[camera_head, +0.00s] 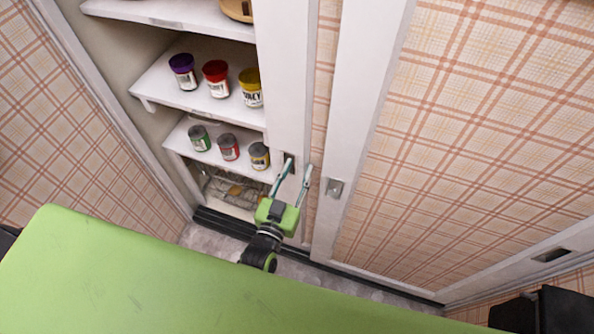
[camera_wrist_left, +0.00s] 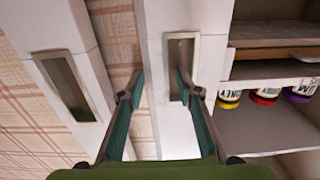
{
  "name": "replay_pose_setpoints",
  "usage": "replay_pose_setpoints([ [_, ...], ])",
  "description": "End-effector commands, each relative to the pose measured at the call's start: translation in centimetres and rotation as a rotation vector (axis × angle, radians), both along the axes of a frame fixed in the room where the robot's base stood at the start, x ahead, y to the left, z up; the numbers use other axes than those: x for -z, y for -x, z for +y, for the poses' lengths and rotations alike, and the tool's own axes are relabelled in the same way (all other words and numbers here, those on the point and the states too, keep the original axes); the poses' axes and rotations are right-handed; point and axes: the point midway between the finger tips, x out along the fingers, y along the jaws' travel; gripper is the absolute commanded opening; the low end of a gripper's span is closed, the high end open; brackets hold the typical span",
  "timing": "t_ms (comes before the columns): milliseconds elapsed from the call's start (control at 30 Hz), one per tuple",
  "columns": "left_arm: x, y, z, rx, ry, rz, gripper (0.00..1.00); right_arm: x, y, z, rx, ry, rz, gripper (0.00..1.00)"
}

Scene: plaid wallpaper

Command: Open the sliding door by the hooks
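A white-framed sliding door panel (camera_head: 284,75) stands beside the open shelves, with plaid infill on its right. A recessed metal hook plate (camera_wrist_left: 190,48) is set in its white upright. A second door panel (camera_head: 350,110) overlaps to the right, with its own recessed hook (camera_head: 335,188), which also shows at left in the left wrist view (camera_wrist_left: 66,87). My left gripper (camera_head: 299,165) is open, fingers spread, in front of the first upright. In the left wrist view, one finger of the gripper (camera_wrist_left: 159,76) overlaps the hook plate; contact cannot be told. My right gripper does not show.
Another recessed hook (camera_head: 551,255) is at far right. A dark floor track (camera_head: 225,226) runs below.

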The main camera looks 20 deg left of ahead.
Motion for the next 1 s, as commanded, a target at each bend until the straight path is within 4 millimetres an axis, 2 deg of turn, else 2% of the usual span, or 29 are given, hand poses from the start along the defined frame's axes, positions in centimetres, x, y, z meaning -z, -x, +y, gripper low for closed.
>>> replay_pose_setpoints([
  [167, 0.1, 0.3, 0.1, 0.0, -0.001, 0.001, 0.32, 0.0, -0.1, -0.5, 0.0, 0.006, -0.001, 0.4],
  [267, 0.1, 1.4, 0.1, 0.0, -0.001, 0.003, 0.32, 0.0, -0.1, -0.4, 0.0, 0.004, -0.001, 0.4],
  [700, 0.1, 10.0, 0.8, 0.001, -0.001, 0.003, 0.32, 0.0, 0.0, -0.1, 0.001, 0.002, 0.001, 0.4],
  [833, 0.1, 11.4, 0.9, 0.0, -0.001, 0.001, 0.32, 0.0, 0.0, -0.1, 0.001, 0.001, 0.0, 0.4],
  [1000, 0.0, 12.0, 0.9, 0.0, 0.0, 0.0, 0.32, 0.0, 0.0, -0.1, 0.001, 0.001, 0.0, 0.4],
])
